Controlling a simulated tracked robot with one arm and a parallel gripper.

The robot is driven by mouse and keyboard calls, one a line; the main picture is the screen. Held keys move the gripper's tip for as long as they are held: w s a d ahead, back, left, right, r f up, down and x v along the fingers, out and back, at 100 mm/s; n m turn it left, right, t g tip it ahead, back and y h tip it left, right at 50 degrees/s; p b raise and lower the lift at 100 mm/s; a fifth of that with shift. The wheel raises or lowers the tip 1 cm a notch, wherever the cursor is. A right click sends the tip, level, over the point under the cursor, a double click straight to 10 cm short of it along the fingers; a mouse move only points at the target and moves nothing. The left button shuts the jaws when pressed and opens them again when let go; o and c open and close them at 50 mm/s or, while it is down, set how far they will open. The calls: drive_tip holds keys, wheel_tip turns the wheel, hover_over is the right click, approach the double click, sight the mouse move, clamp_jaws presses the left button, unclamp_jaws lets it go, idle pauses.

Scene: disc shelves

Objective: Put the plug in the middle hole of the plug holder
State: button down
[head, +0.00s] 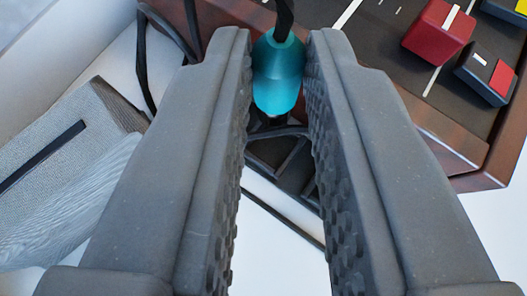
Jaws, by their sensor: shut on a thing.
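My gripper (279,50) fills the middle of the head view, its two dark grey textured fingers pointing away from me. It is shut on a teal plug (278,75) near the fingertips. A black cable runs up from the plug's top out of the frame. The plug's lower end reaches down to a dark part beneath it. A black piece with slots (285,160) shows between the fingers below the plug; it may be the plug holder. The fingers hide most of it, so I cannot make out its holes or whether the plug touches it.
A brown-edged dark panel (450,125) lies at upper right with a red block (438,30) and a grey-and-red block (486,73) on it. A grey fabric-like box (65,140) lies at left. Black cables (147,60) hang at upper left. White surface shows at lower right.

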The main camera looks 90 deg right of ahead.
drive_tip(key=shift+a+f+b, duration=0.1)
drive_tip(key=shift+f+b, duration=0.3)
drive_tip(key=shift+f, duration=2.35)
drive_tip(key=shift+f, duration=0.1)
drive_tip(key=c, duration=1.7)
unclamp_jaws()
drive_tip(key=shift+a+r, duration=0.1)
drive_tip(key=shift+r, duration=0.1)
drive_tip(key=p+v, duration=0.1)
drive_tip(key=v, duration=1)
drive_tip(key=shift+a+r+p, duration=0.15)
drive_tip(key=shift+a+p, duration=0.15)
drive_tip(key=shift+a, duration=0.1)
